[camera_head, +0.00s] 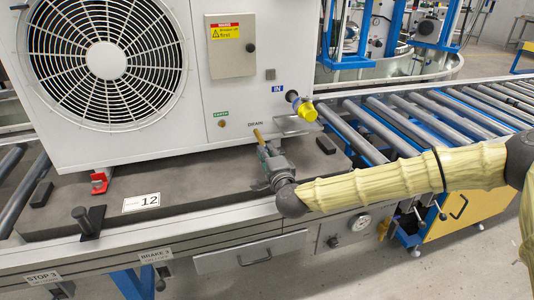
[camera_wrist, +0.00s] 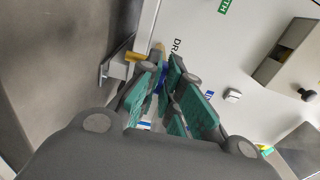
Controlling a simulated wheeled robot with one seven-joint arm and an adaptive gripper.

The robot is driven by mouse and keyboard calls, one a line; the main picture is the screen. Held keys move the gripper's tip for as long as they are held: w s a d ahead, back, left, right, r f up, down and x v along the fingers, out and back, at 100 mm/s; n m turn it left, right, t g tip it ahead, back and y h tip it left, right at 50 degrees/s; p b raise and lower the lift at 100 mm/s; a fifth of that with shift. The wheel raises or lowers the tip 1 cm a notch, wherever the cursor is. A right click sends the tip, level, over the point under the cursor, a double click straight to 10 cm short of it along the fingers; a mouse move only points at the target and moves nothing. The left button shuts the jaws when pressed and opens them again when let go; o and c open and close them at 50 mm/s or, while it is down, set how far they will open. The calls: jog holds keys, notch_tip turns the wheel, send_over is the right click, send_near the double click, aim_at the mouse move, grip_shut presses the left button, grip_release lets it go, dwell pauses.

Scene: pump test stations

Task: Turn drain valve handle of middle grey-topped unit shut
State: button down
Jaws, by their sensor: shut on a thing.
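The white unit (camera_head: 205,95) stands on a dark base board, its top cut off by the picture edge, so its top colour is hidden. The drain valve (camera_head: 258,136) shows as a small brass-yellow piece low on its front, beside the DRAIN label. My gripper (camera_head: 270,156) is at this valve and covers most of it. In the wrist view my gripper's teal pads (camera_wrist: 172,82) are closed around a blue handle (camera_wrist: 162,77) just under a brass-coloured tip (camera_wrist: 159,49). The handle's exact angle is mostly hidden by the fingers.
A yellow-capped port (camera_head: 303,107) sticks out just above right of the valve, near a grey bracket (camera_head: 292,126). A roller conveyor (camera_head: 400,115) runs off to the right. A black-handled stop post (camera_head: 86,222) and number plate 12 (camera_head: 141,202) are on the left.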

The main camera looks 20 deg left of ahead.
dwell(0.3)
jog(key=c, duration=1.6)
grip_release()
jog(key=shift+s+d, duration=0.1)
jog(key=v, duration=1.1)
jog(key=shift+s+d, duration=0.25)
